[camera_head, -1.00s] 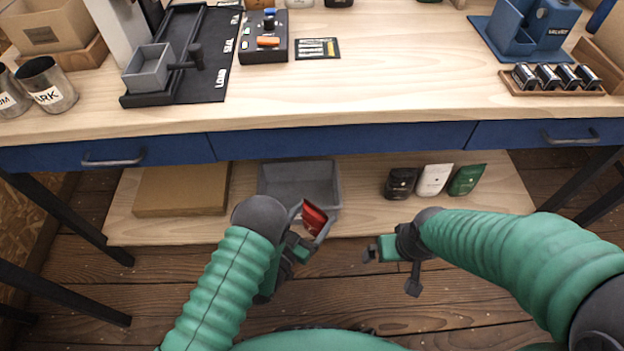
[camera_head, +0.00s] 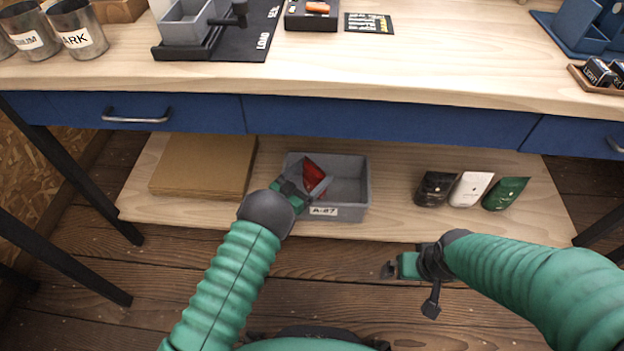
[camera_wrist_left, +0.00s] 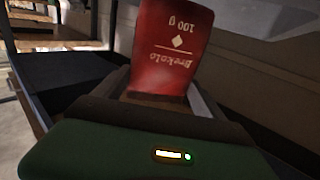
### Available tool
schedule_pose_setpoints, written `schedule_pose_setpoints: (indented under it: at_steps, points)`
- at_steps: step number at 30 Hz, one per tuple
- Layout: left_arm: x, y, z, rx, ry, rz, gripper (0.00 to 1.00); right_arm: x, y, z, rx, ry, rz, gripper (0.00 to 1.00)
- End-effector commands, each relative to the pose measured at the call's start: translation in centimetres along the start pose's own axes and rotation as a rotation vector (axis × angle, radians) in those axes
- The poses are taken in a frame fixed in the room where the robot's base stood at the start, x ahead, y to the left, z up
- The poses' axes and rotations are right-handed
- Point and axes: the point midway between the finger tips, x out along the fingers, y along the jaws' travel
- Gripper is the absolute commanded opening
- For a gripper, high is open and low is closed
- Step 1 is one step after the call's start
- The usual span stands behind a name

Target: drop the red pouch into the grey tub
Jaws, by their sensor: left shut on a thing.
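The red pouch (camera_head: 314,174) is held in my left gripper (camera_head: 305,183), which is shut on it. In the left wrist view the red pouch (camera_wrist_left: 170,45) stands up from between the fingers, its white print upside down. The grey tub (camera_head: 348,190) sits on the lower shelf with a white "A-87" label on its front. The pouch and fingertips show over the left part of the tub's opening; I cannot tell how far below the rim they are. My right gripper (camera_head: 397,268) is over the floor in front of the shelf, apart from the tub; its jaws are unclear.
A flat brown cardboard stack (camera_head: 203,165) lies left of the tub. A black pouch (camera_head: 434,189), a white pouch (camera_head: 470,189) and a green pouch (camera_head: 505,193) stand to its right. The worktop (camera_head: 400,65) with blue drawers overhangs the shelf (camera_head: 400,215).

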Motion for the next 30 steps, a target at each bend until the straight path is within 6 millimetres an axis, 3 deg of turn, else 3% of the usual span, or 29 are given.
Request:
schedule_pose_setpoints:
  at_steps: [8, 9, 13, 22, 26, 30]
  points:
    - [0.0, 0.1, 0.2, 0.001, -0.004, 0.000, 0.14, 0.0, 0.0, -0.1, 0.001, 0.002, 0.000, 1.00]
    - [0.0, 0.1, 0.2, 0.001, -0.005, 0.000, 0.83, -0.1, 0.0, -0.1, 0.001, 0.002, 0.000, 1.00]
    - [0.0, 0.1, 0.2, 0.000, -0.005, 0.000, 1.00, -0.1, 0.0, -0.1, 0.001, 0.002, 0.000, 1.00]
    - [-0.2, 0.1, -0.3, 0.001, -0.006, 0.000, 1.00, -0.6, 0.0, -0.2, 0.000, 0.001, 0.000, 1.00]
    - [-2.6, 0.0, -0.7, -0.001, -0.009, -0.003, 1.00, -2.2, 0.0, -0.6, 0.001, 0.001, 0.000, 1.00]
    - [-6.4, 0.0, -0.7, -0.003, -0.010, -0.003, 1.00, -4.1, 0.0, -1.0, 0.000, 0.001, 0.000, 1.00]
